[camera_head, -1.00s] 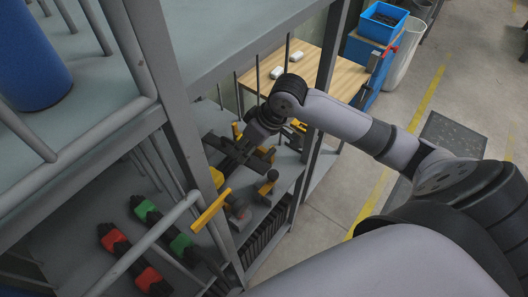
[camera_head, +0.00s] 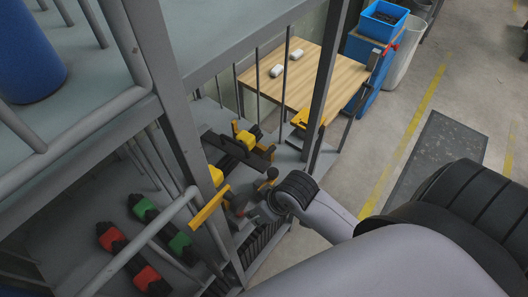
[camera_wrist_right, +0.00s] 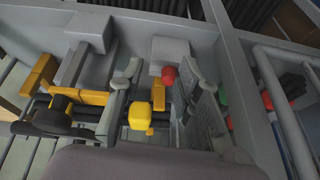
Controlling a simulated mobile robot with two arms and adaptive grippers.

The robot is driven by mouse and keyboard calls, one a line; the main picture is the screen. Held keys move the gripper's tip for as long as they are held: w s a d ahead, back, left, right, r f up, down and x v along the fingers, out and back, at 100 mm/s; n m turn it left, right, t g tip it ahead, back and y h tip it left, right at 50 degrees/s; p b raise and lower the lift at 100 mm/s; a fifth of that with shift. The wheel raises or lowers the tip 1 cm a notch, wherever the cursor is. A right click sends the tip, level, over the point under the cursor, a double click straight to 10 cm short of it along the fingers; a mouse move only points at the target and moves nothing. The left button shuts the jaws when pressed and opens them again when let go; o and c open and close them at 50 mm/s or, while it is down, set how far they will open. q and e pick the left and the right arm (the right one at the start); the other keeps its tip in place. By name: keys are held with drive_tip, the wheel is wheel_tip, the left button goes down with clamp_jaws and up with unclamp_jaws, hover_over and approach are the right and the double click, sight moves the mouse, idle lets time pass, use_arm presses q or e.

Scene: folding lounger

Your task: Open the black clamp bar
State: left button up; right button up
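The black clamp bar (camera_head: 238,150) lies across a yellow-and-grey fixture on the shelf unit in the head view. In the right wrist view, dark bar parts (camera_wrist_right: 58,118) show at the left among yellow blocks. My right gripper (camera_head: 238,207) is low in front of the fixture, nearer than the bar and apart from it; its fingers are partly hidden. In the right wrist view its two grey fingers (camera_wrist_right: 160,76) are spread apart. A yellow knob (camera_wrist_right: 138,116) and a red ball (camera_wrist_right: 168,74) show between them; contact cannot be told. My left gripper is not in view.
A grey post (camera_head: 325,80) and rails (camera_head: 115,255) frame the shelf unit closely. Green (camera_head: 180,243) and red (camera_head: 147,278) black-ended parts lie at lower left. A wooden table (camera_head: 335,75) stands behind. The floor at the right is open.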

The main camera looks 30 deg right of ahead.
drive_tip(key=shift+s+d+f, duration=0.25)
drive_tip(key=shift+s+f, duration=0.3)
drive_tip(key=shift+f, duration=0.05)
